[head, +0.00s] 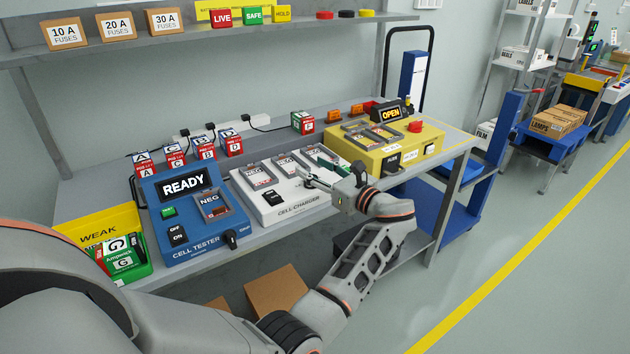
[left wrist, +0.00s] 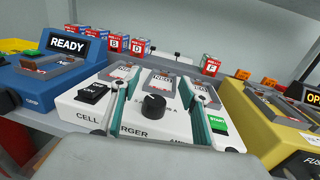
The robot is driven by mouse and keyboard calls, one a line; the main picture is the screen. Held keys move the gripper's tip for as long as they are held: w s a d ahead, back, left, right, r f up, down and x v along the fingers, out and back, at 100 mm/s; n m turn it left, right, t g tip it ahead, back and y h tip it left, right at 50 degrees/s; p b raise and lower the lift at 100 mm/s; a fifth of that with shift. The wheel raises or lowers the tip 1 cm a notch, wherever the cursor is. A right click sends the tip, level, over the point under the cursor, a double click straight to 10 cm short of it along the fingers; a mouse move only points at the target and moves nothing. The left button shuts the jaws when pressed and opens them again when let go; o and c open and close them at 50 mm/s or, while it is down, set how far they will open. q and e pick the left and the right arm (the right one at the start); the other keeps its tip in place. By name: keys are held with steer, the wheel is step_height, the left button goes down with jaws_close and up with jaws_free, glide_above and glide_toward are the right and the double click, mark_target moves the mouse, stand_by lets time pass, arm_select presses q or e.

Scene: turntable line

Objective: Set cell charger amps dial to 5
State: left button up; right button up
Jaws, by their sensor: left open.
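The white cell charger (head: 266,208) stands on the bench between the blue tester and the yellow unit. It also fills the middle of the left wrist view (left wrist: 138,132). Its black amps dial (left wrist: 154,105) shows there on the front panel; the scale marks are too small to read. My left gripper (head: 318,173) is over the charger's right part and hides the dial in the head view. In the left wrist view its green-edged fingers (left wrist: 158,113) are open, one on each side of the dial, with gaps between. My right gripper is not in view.
A black rocker switch (left wrist: 93,93) is left of the dial and a green start button (left wrist: 217,124) is right of it. The blue cell tester (head: 190,240) and the yellow unit (head: 368,161) flank the charger. Labelled cells (head: 205,147) stand behind.

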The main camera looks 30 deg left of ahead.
arm_select(q)
step_height(320, 180, up, 6)
steer(key=shift+f, duration=0.25)
stand_by(0.5)
